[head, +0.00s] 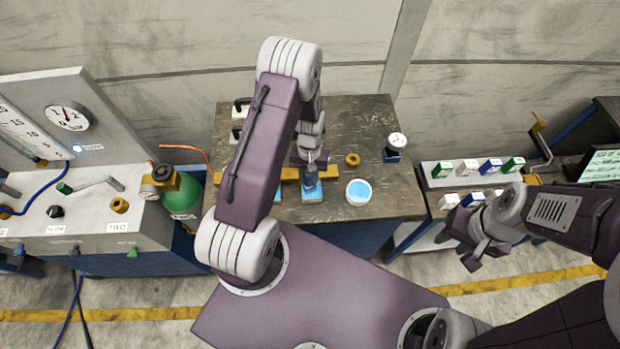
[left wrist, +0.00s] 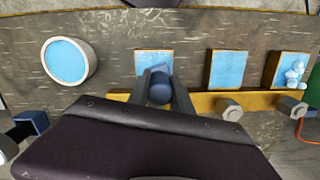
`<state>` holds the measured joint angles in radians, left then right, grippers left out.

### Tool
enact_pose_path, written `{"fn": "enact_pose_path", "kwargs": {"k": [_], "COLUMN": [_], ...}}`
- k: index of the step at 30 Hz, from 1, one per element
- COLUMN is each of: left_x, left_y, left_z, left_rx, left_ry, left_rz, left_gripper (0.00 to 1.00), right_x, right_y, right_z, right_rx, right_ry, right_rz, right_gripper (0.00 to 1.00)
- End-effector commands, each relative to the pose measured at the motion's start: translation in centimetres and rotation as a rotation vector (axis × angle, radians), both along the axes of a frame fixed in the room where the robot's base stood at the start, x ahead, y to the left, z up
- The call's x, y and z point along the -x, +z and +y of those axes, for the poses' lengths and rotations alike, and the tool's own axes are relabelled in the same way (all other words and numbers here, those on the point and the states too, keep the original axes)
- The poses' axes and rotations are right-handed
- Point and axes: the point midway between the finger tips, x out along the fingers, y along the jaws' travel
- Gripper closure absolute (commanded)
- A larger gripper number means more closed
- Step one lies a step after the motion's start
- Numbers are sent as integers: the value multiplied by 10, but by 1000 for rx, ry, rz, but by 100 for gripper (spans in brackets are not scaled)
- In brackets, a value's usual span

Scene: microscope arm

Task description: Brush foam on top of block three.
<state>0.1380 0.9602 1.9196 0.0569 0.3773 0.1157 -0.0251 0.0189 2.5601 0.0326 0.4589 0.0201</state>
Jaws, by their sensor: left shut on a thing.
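My left gripper (head: 310,167) points down over the bench, shut on a dark blue, round-ended tool, seemingly the brush (left wrist: 160,89). The brush is over the near edge of a blue-topped block (left wrist: 153,62), which also shows in the head view (head: 312,196); I cannot tell whether they touch. A second blue-topped block (left wrist: 226,70) is beside it. A third block (left wrist: 290,62) carries pale blue foam lumps. No block numbers are readable. A round white dish of blue content (left wrist: 68,61) stands beside the blocks, also in the head view (head: 359,191). My right gripper (head: 462,247) is empty and open.
A yellow rail (left wrist: 199,103) with hex bolts runs along the blocks. A brass ring (head: 352,160) and a white-topped, blue-based item (head: 396,143) stand on the bench (head: 345,120). A green cylinder (head: 181,196) is at left; a rack of coloured blocks (head: 467,168) is at right.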

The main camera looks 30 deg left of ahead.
Motion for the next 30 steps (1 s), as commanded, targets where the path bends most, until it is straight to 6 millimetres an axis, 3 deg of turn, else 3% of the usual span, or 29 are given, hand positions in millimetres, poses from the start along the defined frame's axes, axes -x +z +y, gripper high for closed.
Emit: {"fn": "enact_pose_path", "kwargs": {"k": [4,21,30], "left_x": [-1,-5,-6], "left_y": [25,75,80], "left_z": [0,0,0], "left_rx": [0,-1,-1], "left_ry": [-1,-4,-4], "left_rz": [-2,0,0], "left_gripper": [100,100,100], "right_x": [0,0,0], "right_y": [16,56,59], "right_z": [0,0,0], "right_rx": [0,0,0], "right_ry": [0,0,0], "right_rz": [0,0,0], "right_gripper": [64,64,64]}}
